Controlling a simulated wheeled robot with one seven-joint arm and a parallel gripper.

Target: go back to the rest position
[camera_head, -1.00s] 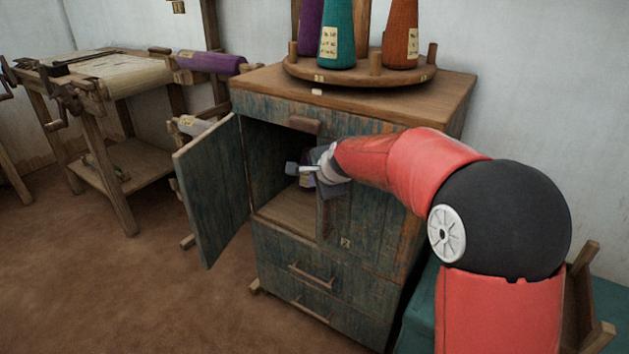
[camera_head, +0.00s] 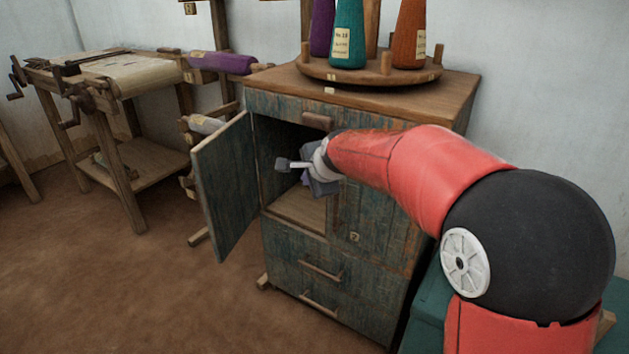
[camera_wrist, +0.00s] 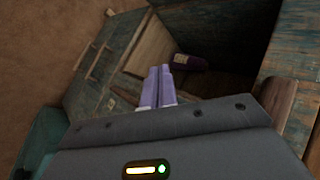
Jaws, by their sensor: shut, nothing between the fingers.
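My gripper (camera_head: 284,164) is shut and empty. It is in front of the open compartment of the worn blue-green cabinet (camera_head: 375,215), at the end of my bent red arm. In the wrist view its two pale fingers (camera_wrist: 158,75) lie side by side and point towards the cabinet opening. A dark purple item with a pale label (camera_wrist: 188,62) lies inside the compartment in the wrist view. In the head view my gripper and arm cover part of the opening.
The cabinet door (camera_head: 227,185) stands open to the left of my gripper. Cones stand on a round wooden stand (camera_head: 370,76) on the cabinet top. A loom frame (camera_head: 110,130) stands at the left. A green box (camera_head: 428,305) is beside the cabinet. The brown floor in front is clear.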

